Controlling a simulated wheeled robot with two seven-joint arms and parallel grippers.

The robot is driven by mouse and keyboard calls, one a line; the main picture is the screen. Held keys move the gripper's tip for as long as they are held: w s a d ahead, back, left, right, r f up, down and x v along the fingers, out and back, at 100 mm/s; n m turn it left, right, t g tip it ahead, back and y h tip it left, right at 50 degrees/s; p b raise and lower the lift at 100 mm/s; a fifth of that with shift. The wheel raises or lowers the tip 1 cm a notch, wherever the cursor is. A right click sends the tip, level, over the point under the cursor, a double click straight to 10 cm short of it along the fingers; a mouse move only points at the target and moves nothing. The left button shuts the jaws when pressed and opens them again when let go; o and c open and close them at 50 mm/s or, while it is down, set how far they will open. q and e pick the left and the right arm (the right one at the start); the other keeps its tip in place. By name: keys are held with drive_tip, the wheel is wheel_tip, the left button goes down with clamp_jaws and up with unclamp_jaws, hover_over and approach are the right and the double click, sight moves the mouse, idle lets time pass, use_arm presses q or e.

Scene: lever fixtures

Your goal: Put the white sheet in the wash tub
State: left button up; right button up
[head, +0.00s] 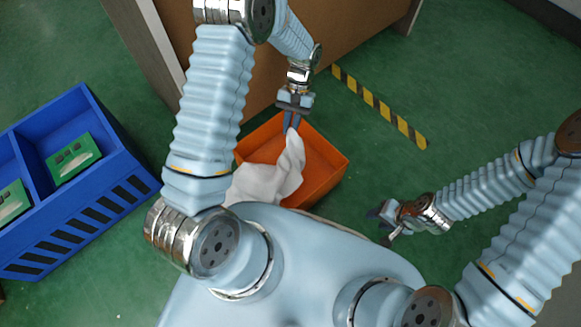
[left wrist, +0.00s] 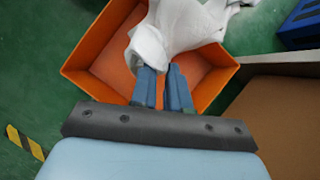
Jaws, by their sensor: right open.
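The white sheet (head: 266,184) is bunched up, partly over the orange wash tub (head: 322,183) and partly across its near left rim. A narrow raised end of it reaches my left gripper (head: 291,124). In the left wrist view, the sheet (left wrist: 180,28) lies over the far side of the tub (left wrist: 93,45) and extends past the rim. The fingers of my left gripper (left wrist: 162,75) are close together with sheet at their tips, pinching it above the tub. My right gripper (head: 380,218) is open and empty, to the right of the tub and apart from it.
A blue divided crate (head: 118,172) with green-and-white items (head: 73,157) stands at the left. A brown panel-sided piece of furniture (head: 330,45) stands just beyond the tub. A yellow-black floor strip (head: 380,108) lies to the right. Green floor at the right is clear.

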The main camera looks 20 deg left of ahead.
use_arm(q)
drive_tip(key=o, duration=0.9)
drive_tip(key=shift+o, duration=0.4)
drive_tip(key=o, duration=0.5)
drive_tip(key=shift+o, duration=0.2)
wheel_tip(320, 180, up, 6)
drive_tip(key=w+t+p, duration=0.1)
drive_tip(key=t, duration=0.3)
drive_tip(key=shift+w+p, duration=0.3)
drive_tip(key=shift+w, duration=0.1)
